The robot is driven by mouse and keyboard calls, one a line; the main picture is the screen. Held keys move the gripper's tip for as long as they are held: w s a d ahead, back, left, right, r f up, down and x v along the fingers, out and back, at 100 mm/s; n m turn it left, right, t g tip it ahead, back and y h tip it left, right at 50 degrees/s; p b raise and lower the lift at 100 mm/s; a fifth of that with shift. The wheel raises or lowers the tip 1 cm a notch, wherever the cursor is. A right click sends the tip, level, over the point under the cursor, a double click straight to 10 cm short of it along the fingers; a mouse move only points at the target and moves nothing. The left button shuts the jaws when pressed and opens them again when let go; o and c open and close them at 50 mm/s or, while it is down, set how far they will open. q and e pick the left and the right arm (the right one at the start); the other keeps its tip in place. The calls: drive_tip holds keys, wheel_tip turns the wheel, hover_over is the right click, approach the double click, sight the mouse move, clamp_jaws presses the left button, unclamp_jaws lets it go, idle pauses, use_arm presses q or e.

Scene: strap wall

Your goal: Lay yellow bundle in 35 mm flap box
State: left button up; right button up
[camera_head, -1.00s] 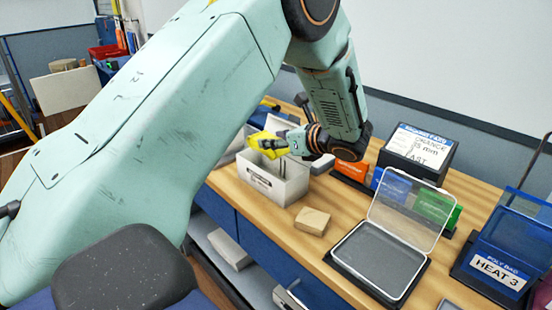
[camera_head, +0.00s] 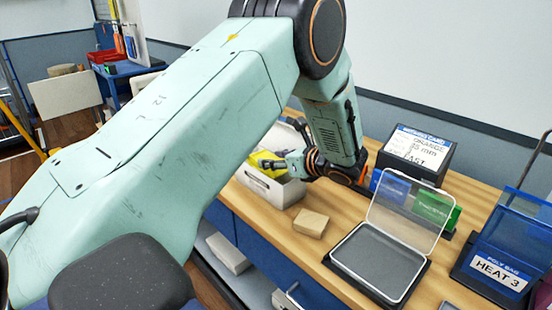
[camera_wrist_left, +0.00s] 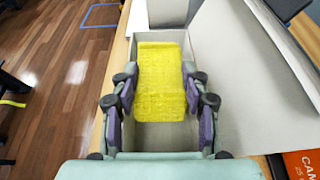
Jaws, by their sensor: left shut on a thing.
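My left gripper (camera_head: 272,163) is shut on the yellow bundle (camera_head: 265,160) at the top of the pale grey box (camera_head: 270,190) in the head view. In the left wrist view the gripper's fingers (camera_wrist_left: 160,100) are on both sides of the textured yellow bundle (camera_wrist_left: 161,78). The bundle lies lengthwise over the box's opening, and the grey box interior (camera_wrist_left: 158,137) shows below it. Whether it touches the box floor cannot be told. A pale panel, seemingly the open flap (camera_wrist_left: 232,85), stands along the right side. My right gripper is not in view.
A small tan block (camera_head: 311,223) is in front of the box. An open clear-lidded tray (camera_head: 378,262), blue and green packs (camera_head: 432,207), a black labelled box (camera_head: 416,150) and a blue HEAT 3 bin (camera_head: 503,255) stand to the right on the wooden bench.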

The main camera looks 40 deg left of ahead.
use_arm(q)
drive_tip(key=shift+f, duration=0.2)
drive_tip(key=o, duration=1)
drive_tip(key=shift+w+d, duration=0.1)
drive_tip(key=shift+w, duration=0.15)
drive_tip(key=shift+o, duration=0.8)
drive_tip(key=shift+s, duration=0.3)
drive_tip(key=shift+w+r, duration=0.1)
drive_tip(key=shift+w, duration=0.05)
drive_tip(key=shift+w+r, duration=0.1)
drive_tip(key=shift+r, duration=0.2)
drive_tip(key=p+v, duration=0.1)
drive_tip(key=v, duration=1.1)
drive_tip(key=shift+r, duration=0.3)
